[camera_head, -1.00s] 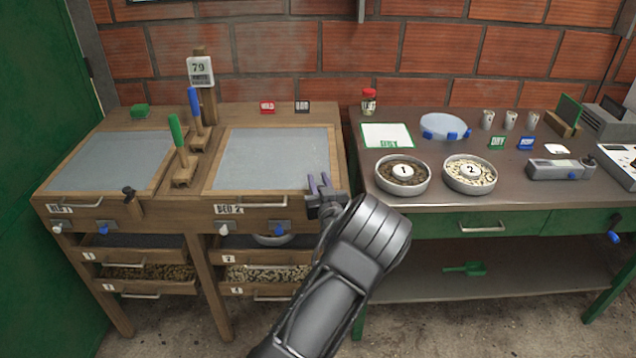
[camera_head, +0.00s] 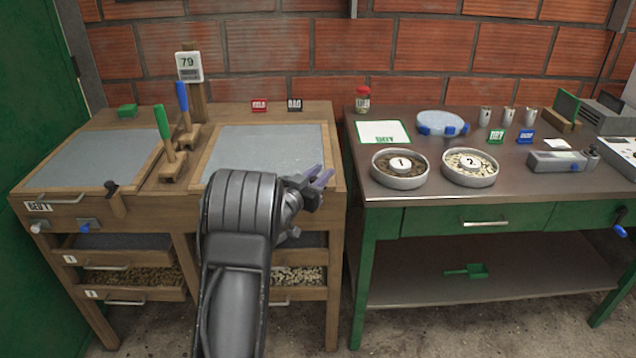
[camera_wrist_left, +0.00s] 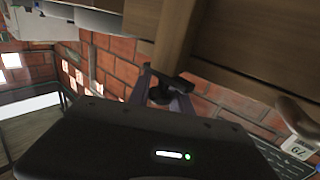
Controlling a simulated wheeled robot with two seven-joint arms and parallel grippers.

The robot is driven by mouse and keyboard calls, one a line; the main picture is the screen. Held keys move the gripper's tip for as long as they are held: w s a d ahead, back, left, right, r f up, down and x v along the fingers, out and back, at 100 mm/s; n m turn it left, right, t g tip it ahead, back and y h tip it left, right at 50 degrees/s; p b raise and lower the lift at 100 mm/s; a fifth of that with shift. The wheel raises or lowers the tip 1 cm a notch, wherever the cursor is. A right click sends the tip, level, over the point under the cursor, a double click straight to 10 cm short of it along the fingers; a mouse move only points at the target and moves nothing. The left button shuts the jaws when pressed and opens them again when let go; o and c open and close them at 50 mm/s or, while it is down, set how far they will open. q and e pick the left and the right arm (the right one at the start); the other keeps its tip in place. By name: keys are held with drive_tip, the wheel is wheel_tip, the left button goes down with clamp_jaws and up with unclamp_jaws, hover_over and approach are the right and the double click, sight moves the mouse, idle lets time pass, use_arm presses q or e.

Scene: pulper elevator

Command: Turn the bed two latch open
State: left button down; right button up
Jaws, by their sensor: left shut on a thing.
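The bed two screen (camera_head: 265,155) lies flat in the right half of the wooden stand. My left gripper (camera_head: 318,179) is at the right front corner of this bed, its purple fingers pointing right and up. In the left wrist view the fingers (camera_wrist_left: 163,96) are shut around a dark latch handle (camera_wrist_left: 160,89) beside a wooden post. The bed two latch is hidden behind my gripper in the head view. The bed two front and its label are hidden behind my left arm. My right gripper is in neither view.
Bed one's latch (camera_head: 114,190) stands at the left bed's front right. Blue (camera_head: 182,100) and green (camera_head: 162,123) handles rise between the beds. A metal-topped table (camera_head: 440,195) with several items stands close on the right, across a narrow gap.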

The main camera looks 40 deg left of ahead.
sight(311, 181)
use_arm(q)
drive_tip(key=shift+d+m+h+b, duration=0.2)
drive_tip(key=shift+m+h+b, duration=0.35)
drive_tip(key=shift+m+h, duration=1)
drive_tip(key=shift+r+n+h, duration=0.1)
drive_tip(key=shift+n+h, duration=0.15)
drive_tip(key=shift+h, duration=0.2)
drive_tip(key=c, duration=1.2)
unclamp_jaws()
drive_tip(key=shift+d, duration=0.1)
drive_tip(key=shift+c, duration=0.2)
drive_tip(key=shift+s, duration=0.1)
drive_tip(key=s, duration=0.5)
drive_tip(key=s+a, duration=0.1)
drive_tip(key=s, duration=0.1)
drive_tip(key=shift+s+a+b, duration=0.1)
drive_tip(key=shift+s+b, duration=0.2)
drive_tip(key=shift+b, duration=0.05)
